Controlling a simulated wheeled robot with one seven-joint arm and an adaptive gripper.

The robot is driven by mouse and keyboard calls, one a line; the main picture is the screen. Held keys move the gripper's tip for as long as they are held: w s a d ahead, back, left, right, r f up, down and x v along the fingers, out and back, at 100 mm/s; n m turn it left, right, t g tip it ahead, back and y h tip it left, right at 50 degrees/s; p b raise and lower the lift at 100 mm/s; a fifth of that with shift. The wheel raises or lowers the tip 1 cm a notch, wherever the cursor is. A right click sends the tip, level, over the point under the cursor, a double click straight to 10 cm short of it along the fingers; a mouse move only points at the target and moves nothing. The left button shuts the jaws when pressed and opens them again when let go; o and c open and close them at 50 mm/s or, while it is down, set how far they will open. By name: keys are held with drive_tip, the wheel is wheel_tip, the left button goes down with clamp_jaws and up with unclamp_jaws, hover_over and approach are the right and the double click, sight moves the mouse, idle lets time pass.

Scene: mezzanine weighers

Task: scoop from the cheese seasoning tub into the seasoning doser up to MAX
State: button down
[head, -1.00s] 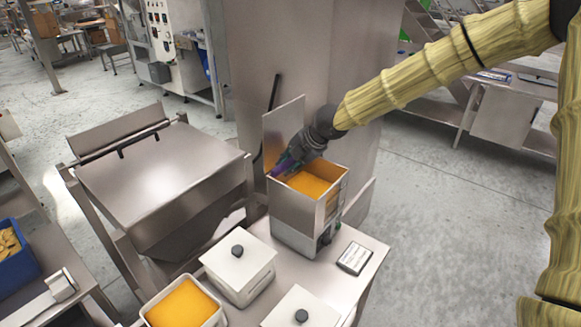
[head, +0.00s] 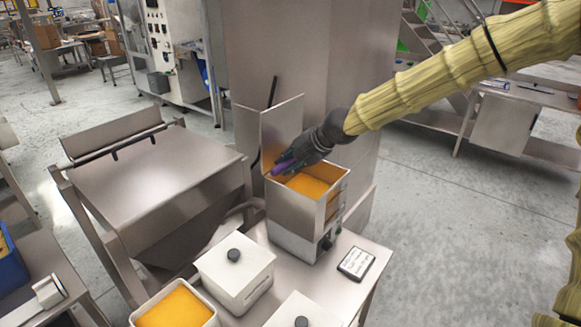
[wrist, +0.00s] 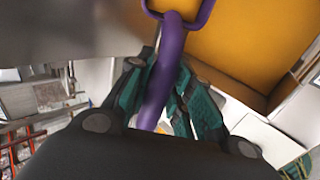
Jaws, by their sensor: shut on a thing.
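The seasoning doser (head: 291,219) is a steel box with its lid standing open, and orange powder (head: 309,185) lies inside it. My gripper (head: 288,163) is over the back left of the doser's opening. In the wrist view my gripper (wrist: 163,95) is shut on the purple handle of a scoop (wrist: 172,45). The scoop's frame-like end shows at the top of the wrist view against orange; whether its bowl holds powder cannot be told. An open white tub of orange seasoning (head: 176,308) stands at the front of the table.
A white lidded tub (head: 234,272) stands beside the open one, and another lidded tub (head: 298,310) is to its right. A steel hopper (head: 155,175) stands left, and a column (head: 270,70) rises behind.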

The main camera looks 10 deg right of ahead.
drive_tip(key=shift+s+d+f+t+y+b, duration=0.15)
drive_tip(key=shift+t+y+b, duration=0.4)
drive_tip(key=shift+b, duration=2.4)
drive_tip(key=shift+s+d+t+y+b, duration=0.1)
drive_tip(key=shift+s+t+y+b, duration=0.3)
drive_tip(key=shift+b, duration=2.55)
drive_tip(key=shift+s+d+f+t+y+b, duration=0.15)
drive_tip(key=shift+t+y+b, duration=0.6)
drive_tip(key=shift+b, duration=3.3)
drive_tip(key=shift+s+d+f+t+y+b, duration=0.15)
drive_tip(key=shift+t+y+b, duration=0.55)
drive_tip(key=shift+b, duration=3.3)
